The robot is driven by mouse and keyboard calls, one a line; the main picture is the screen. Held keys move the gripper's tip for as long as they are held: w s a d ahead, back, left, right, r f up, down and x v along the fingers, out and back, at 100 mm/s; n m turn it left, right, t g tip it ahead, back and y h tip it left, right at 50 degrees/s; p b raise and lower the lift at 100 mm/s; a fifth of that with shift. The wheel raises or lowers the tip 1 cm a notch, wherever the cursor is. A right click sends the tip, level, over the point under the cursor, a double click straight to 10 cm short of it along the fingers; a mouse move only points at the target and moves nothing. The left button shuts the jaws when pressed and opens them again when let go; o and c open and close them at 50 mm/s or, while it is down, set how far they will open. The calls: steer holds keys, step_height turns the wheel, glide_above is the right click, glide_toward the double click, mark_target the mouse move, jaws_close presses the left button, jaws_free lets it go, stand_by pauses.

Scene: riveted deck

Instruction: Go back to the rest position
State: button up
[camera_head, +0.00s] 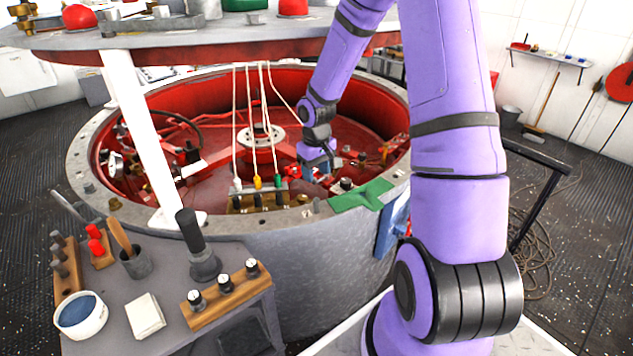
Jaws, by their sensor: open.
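My gripper (318,160) is at the end of my purple arm, over the inside of the big round red-lined tub (84,160), near its front rim. Its fingers are small and partly dark in this view. I see nothing held between them. Just below and to the right of it, a green cloth-like piece (361,195) lies on the rim.
A grey side table (170,330) at the front left carries a white bowl (81,315), a wooden knob rack (224,294) and a black-handled tool (196,245). A raised round lid (200,42) on white struts overhangs the tub. A black rail (540,200) stands at right.

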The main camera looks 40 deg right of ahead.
steer(key=shift+r, duration=0.35)
steer(key=s+a+r+t+h, duration=0.1)
steer(key=s+a+r, duration=0.15)
steer(key=r, duration=0.45)
steer(key=s+a+r, duration=0.2)
steer(key=s+r, duration=0.1)
steer(key=r, duration=0.4)
steer(key=s+a+r+t+h, duration=0.1)
steer(key=s+a+r, duration=0.15)
steer(key=r, duration=0.45)
steer(key=s+a+r+t+y, duration=0.1)
steer(key=s+a+r, duration=0.2)
steer(key=s, duration=0.6)
steer(key=s+a+r+t+y, duration=0.1)
steer(key=s+a+r+t, duration=0.1)
steer(key=s+r, duration=0.4)
steer(key=shift+s+a+r, duration=0.2)
steer(key=shift+s+a, duration=0.35)
steer(key=shift+s, duration=1.2)
